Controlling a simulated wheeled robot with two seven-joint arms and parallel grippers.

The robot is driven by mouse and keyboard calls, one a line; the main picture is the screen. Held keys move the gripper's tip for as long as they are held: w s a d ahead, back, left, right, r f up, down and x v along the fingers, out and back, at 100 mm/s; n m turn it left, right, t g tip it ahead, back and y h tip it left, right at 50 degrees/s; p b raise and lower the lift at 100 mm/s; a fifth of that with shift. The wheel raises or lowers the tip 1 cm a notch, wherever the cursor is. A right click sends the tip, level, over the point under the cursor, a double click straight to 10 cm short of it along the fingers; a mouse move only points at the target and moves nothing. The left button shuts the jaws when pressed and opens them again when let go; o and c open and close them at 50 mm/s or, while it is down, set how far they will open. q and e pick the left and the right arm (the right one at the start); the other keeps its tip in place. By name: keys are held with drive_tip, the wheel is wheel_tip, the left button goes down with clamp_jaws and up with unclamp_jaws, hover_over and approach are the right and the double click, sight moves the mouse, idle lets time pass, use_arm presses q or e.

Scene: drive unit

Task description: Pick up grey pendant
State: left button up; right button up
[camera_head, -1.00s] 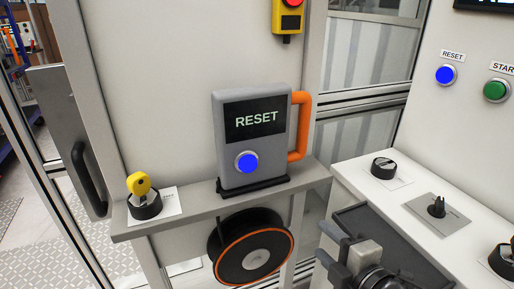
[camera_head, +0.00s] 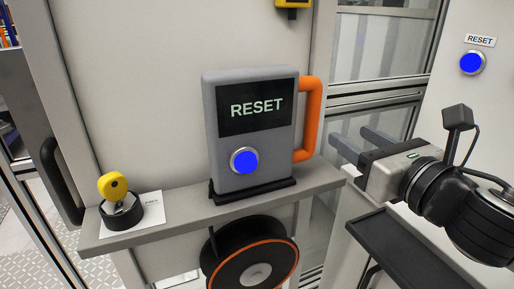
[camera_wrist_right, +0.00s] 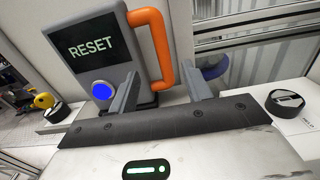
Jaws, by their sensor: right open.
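The grey pendant (camera_head: 220,140) stands upright in a black base on a narrow grey ledge, with a black RESET screen, a blue button and an orange handle (camera_head: 314,120) on its right side. My right gripper (camera_head: 348,136) is open and empty, to the right of the handle and apart from it in the head view. In the right wrist view, the pendant (camera_wrist_right: 84,50) is at upper left, and its orange handle (camera_wrist_right: 160,50) shows beyond and between the two spread fingers (camera_wrist_right: 160,90). My left gripper is not in view.
A yellow key switch (camera_head: 118,205) sits left of the pendant on the ledge (camera_head: 180,227). A black and orange reel (camera_head: 250,262) hangs below. A wall panel with a blue RESET button (camera_head: 471,63) is at right. A black round knob (camera_wrist_right: 285,102) lies right of the gripper.

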sight(317, 115)
drive_tip(key=p+x, duration=0.1)
drive_tip(key=x, duration=0.6)
drive_tip(key=shift+p, duration=0.35)
drive_tip(key=shift+w+a, duration=0.2)
drive_tip(key=shift+w, duration=0.3)
drive_tip(key=x, duration=0.4)
drive_tip(key=shift+w+f+p, duration=0.1)
drive_tip(key=shift+w+p, duration=0.1)
drive_tip(key=shift+p, duration=0.2)
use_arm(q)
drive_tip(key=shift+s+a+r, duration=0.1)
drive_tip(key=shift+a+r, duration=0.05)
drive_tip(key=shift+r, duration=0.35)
use_arm(e)
drive_tip(key=shift+w+a, duration=0.1)
drive_tip(key=shift+w, duration=0.25)
drive_tip(key=c, duration=1)
clamp_jaws()
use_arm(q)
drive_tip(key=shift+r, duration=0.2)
